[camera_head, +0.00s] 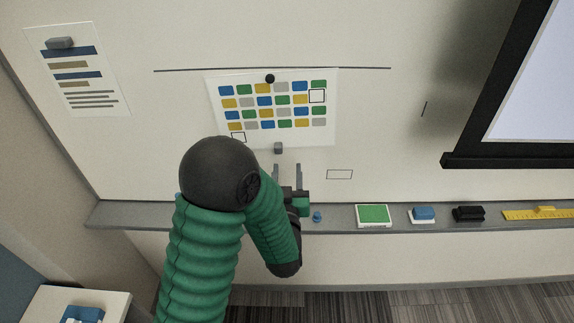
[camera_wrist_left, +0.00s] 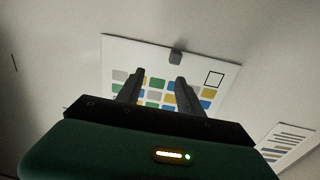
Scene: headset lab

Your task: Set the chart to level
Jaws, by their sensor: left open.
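The chart (camera_head: 243,87), a white sheet with rows of coloured squares, hangs on the whiteboard. It sits tilted, its right side higher than its left, beneath a straight dark line (camera_head: 200,70). A round black magnet (camera_head: 270,78) is at its top middle. A small grey block (camera_head: 278,148) is at its bottom edge. My left gripper (camera_head: 287,170) is open and empty just below the block, its fingers pointing up. In the left wrist view the chart (camera_wrist_left: 120,50) appears inverted, with the grey block (camera_wrist_left: 176,57) beyond the open fingers (camera_wrist_left: 160,80). My arm hides the chart's lower left corner.
A ledge (camera_head: 340,220) below holds a small blue item (camera_head: 317,217), a green pad (camera_head: 373,215), a blue eraser (camera_head: 423,214), a black item (camera_head: 468,213) and a yellow ruler (camera_head: 530,215). A poster (camera_head: 75,95) hangs left; a dark-framed screen (camera_head: 480,120) is right.

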